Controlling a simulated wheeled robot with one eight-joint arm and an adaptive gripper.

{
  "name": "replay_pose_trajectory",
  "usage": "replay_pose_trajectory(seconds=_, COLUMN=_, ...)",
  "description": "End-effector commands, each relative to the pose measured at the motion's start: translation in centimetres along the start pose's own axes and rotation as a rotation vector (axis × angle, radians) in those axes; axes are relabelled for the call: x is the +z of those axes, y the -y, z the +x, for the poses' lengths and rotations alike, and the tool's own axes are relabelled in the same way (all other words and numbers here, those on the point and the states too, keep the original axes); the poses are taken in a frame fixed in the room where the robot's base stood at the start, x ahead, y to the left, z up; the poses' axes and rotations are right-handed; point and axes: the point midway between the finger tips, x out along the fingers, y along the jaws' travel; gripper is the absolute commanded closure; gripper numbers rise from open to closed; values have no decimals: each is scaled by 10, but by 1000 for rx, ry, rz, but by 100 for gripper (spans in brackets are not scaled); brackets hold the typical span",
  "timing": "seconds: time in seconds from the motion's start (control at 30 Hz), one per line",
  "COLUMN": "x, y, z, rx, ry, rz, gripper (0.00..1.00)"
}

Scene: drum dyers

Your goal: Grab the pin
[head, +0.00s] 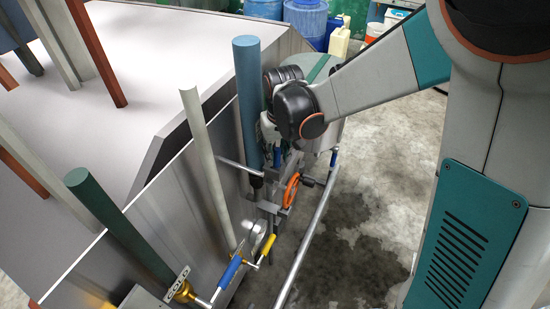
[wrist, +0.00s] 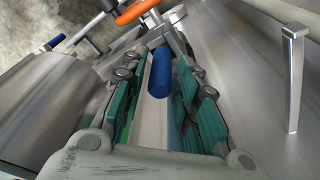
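My gripper (wrist: 158,88) has its two teal-padded fingers spread on either side of a blue cylindrical grip (wrist: 160,72) in the wrist view. Some space shows between the grip and each finger, and I see no firm contact. In the head view, my gripper (head: 268,132) points down beside the machine, partly hidden behind a tall blue pipe. A small blue grip (head: 277,156) shows just below it. The blue grip may be the pin or its handle; I cannot tell for sure.
The tall blue pipe (head: 248,100) stands close by my gripper. An orange handwheel (head: 291,190) and a long metal rail (head: 312,235) are near. Blue and yellow lever handles (head: 230,272) sit lower. A metal bracket (wrist: 294,80) stands at right in the wrist view. Open floor (head: 385,160) lies right.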

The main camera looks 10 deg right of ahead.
Motion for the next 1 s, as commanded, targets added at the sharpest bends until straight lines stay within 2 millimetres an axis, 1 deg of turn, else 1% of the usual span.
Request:
replay_pose_trajectory(seconds=0.1, x=0, y=0, z=4, rx=0, ry=0, rz=0, gripper=72)
replay_pose_trajectory(seconds=0.27, x=1, y=0, z=4, rx=0, ry=0, rz=0, gripper=72)
replay_pose_trajectory(seconds=0.3, x=1, y=0, z=4, rx=0, ry=0, rz=0, gripper=74)
replay_pose_trajectory(seconds=0.37, x=0, y=0, z=4, rx=0, ry=0, rz=0, gripper=87)
replay_pose_trajectory(seconds=0.4, x=0, y=0, z=4, rx=0, ry=0, rz=0, gripper=97)
replay_pose_trajectory(seconds=0.43, x=0, y=0, z=4, rx=0, ry=0, rz=0, gripper=100)
replay_pose_trajectory(seconds=0.83, x=0, y=0, z=3, rx=0, ry=0, rz=0, gripper=100)
replay_pose_trajectory(seconds=1.0, x=-1, y=0, z=-4, rx=0, ry=0, rz=0, gripper=100)
